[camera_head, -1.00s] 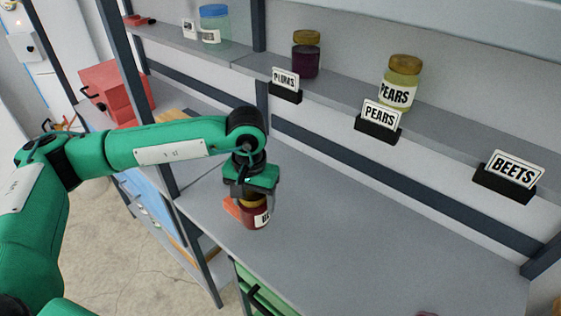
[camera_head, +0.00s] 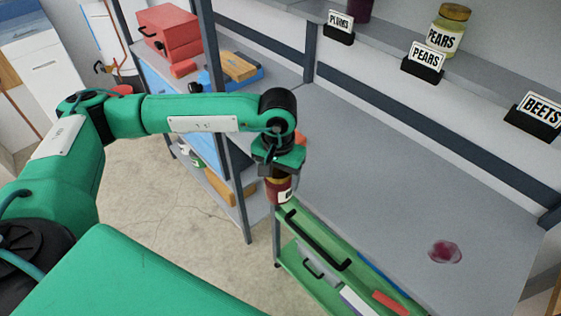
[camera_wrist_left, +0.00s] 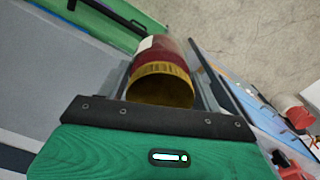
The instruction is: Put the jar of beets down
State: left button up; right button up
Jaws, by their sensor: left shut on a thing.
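My left gripper (camera_head: 279,170) is shut on the jar of beets (camera_head: 279,189), dark red with a yellow-gold lid and a pale label. In the head view the jar hangs at the left front edge of the grey workbench (camera_head: 370,160), and I cannot tell whether it is over the bench or just beyond it. In the left wrist view the jar (camera_wrist_left: 168,60) sits between the fingers, with floor and bench edge behind it. A BEETS sign (camera_head: 537,115) stands on the shelf at right. My right gripper is not in view.
A dark red puddle (camera_head: 445,252) lies on the bench at the right. A jar of pears (camera_head: 448,28) stands on the shelf behind its PEARS sign (camera_head: 424,62). A green drawer cart (camera_head: 320,250) is under the bench. The middle of the bench is clear. A red toolbox (camera_head: 168,32) stands at back left.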

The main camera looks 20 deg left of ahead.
pick_arm(q)
jog(key=s+f, duration=0.3)
jog(key=f, duration=0.5)
jog(key=s+f, duration=0.4)
jog(key=f, duration=0.4)
jog(key=shift+s+d+f, duration=0.15)
jog(key=shift+s+f, duration=0.05)
jog(key=shift+f, duration=0.15)
